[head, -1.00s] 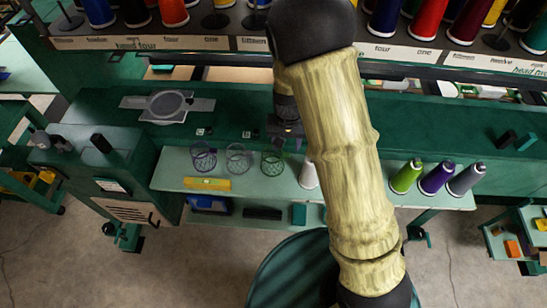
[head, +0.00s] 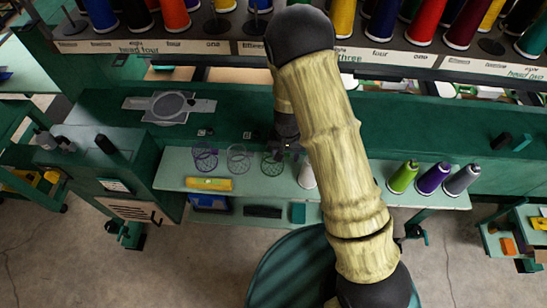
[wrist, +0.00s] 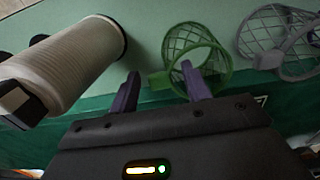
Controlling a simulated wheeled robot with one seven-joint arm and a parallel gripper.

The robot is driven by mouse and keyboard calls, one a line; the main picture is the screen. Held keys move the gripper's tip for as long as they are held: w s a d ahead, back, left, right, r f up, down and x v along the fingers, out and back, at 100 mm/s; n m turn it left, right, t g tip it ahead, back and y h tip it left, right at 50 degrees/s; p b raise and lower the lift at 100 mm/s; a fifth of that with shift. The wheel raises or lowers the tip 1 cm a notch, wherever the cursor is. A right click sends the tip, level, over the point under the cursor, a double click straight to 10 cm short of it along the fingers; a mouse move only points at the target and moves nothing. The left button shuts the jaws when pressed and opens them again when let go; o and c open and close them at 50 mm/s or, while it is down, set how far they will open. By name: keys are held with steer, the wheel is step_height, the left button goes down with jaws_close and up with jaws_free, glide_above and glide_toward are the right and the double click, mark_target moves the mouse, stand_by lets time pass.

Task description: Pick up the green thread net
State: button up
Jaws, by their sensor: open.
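The green thread net (wrist: 198,58) is an open mesh cup on the pale green shelf. In the head view it is the rightmost of three nets (head: 271,163), partly behind the end of my arm. I cannot tell whether the right finger touches the net. In the head view the fingers are small and hard to make out.
A white thread cone (wrist: 75,62) stands close beside the green net. A grey net (head: 238,159) and a purple net (head: 205,157) stand on the other side. A yellow item (head: 209,184) lies at the shelf's (head: 345,195) front. Green, purple and grey cones stand farther right.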

steer(key=shift+f, duration=1.15)
jaws_close()
step_height(320, 180, up, 10)
steer(key=shift+b, duration=1.15)
